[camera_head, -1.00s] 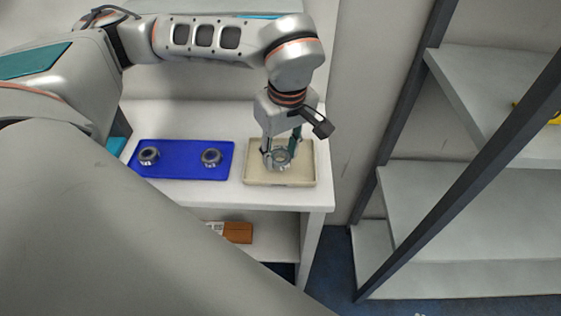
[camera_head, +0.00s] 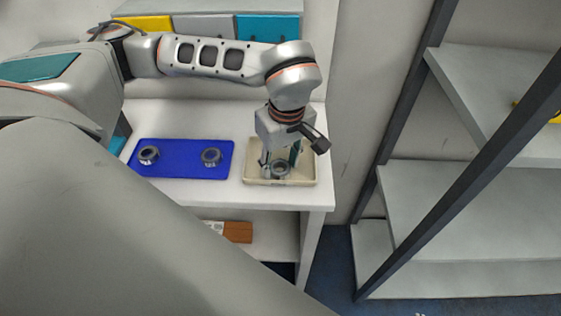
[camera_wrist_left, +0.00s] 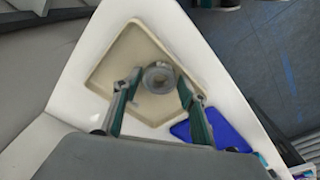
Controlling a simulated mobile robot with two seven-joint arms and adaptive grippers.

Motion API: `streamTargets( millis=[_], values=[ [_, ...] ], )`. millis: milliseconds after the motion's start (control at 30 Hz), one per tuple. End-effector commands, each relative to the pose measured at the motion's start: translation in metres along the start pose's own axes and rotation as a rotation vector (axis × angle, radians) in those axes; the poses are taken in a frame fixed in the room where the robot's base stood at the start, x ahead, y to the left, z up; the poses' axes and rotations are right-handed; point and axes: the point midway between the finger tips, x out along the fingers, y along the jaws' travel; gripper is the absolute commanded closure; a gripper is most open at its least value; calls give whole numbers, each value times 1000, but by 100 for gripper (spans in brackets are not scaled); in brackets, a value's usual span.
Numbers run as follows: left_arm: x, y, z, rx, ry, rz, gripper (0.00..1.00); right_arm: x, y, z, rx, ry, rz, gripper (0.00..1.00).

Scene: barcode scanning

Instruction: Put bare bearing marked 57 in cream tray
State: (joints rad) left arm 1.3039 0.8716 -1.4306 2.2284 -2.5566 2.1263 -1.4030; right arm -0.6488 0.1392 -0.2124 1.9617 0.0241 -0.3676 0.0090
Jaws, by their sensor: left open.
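The cream tray (camera_head: 307,173) stands at the right end of the white shelf, and it fills the middle of the left wrist view (camera_wrist_left: 103,69). A metal ring-shaped bearing (camera_head: 281,171) is inside the tray; it also shows in the left wrist view (camera_wrist_left: 158,77). My left gripper (camera_head: 280,168) is low over the tray, its open fingers (camera_wrist_left: 158,84) on either side of this bearing. Two more bearings, one left (camera_head: 149,154) and one right (camera_head: 211,156), sit on the blue tray (camera_head: 180,162). Markings are too small to read. My right gripper is not in view.
Yellow, grey and teal bins (camera_head: 268,27) stand behind my left arm. A brown box (camera_head: 238,231) lies on the lower shelf. A dark-framed grey rack (camera_head: 450,200) stands to the right across a gap.

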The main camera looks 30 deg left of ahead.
Motion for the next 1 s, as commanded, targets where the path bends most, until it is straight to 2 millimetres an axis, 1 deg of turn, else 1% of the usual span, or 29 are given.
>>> streamTargets(
  millis=[133, 233, 367, 400, 500, 567, 633, 700, 833, 1000],
  values=[
    [-5, 0, -1, 0, 0, 1, 58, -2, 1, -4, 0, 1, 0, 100],
    [-16, 1, -1, 0, 1, 3, 58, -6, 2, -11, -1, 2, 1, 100],
    [-39, 1, -1, 1, 1, 3, 58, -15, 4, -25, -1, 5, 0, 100],
    [-47, 1, -1, 1, 1, 4, 58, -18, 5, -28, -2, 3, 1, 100],
    [-67, 1, -1, 0, 1, 3, 58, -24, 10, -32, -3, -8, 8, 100],
    [-78, 1, -2, 0, 2, 3, 58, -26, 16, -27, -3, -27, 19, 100],
    [-89, 2, -1, 0, 2, 6, 58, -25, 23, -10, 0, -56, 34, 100],
    [-98, 1, -1, 0, 2, 4, 58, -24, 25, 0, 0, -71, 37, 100],
    [-114, 1, -1, 0, 2, 4, 58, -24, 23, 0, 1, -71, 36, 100],
    [-122, 0, 0, 0, 1, 1, 58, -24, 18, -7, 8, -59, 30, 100]
  ],
)
